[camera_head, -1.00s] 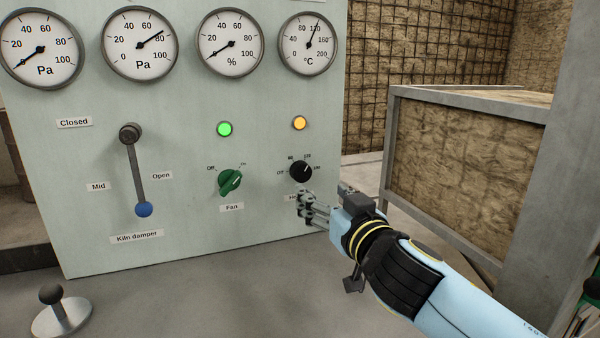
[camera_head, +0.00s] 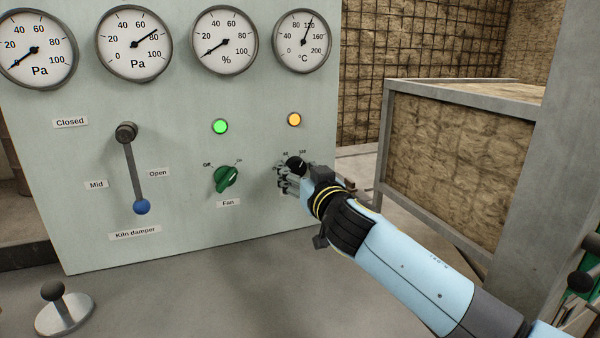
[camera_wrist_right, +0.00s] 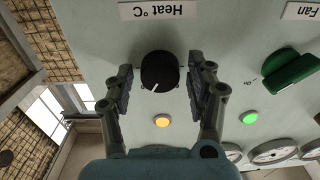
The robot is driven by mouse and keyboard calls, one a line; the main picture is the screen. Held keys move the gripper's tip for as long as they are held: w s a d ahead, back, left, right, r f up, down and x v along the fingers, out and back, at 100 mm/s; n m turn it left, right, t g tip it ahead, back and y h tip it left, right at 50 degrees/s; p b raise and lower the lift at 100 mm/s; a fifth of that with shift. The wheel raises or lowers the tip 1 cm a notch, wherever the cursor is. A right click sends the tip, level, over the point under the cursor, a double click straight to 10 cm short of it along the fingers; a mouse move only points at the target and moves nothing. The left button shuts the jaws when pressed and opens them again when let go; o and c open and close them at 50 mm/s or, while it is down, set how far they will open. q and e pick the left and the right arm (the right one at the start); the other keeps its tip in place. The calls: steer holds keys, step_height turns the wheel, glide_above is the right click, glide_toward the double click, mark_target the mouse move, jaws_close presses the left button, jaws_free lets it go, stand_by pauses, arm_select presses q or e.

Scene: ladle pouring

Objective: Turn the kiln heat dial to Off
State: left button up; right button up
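The black heat dial (camera_head: 296,163) is on the panel below the lit amber lamp (camera_head: 294,119); my right gripper partly covers it in the head view. In the right wrist view the dial (camera_wrist_right: 160,72) shows whole, its white pointer line aimed down and slightly left, and the Heat °C label (camera_wrist_right: 157,10) appears upside down. My right gripper (camera_head: 287,178) is at the dial. Its two fingers (camera_wrist_right: 160,92) are open, one on each side of the dial, with a gap on both sides. My left gripper is out of view.
The green fan dial (camera_head: 226,178) and green lamp (camera_head: 220,126) are left of the heat dial. The kiln damper lever (camera_head: 134,170) points down, its blue knob low. The °C gauge (camera_head: 303,41) reads near 120. A metal-framed block (camera_head: 455,150) stands at right.

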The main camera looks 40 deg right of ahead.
steer(key=c, duration=0.9)
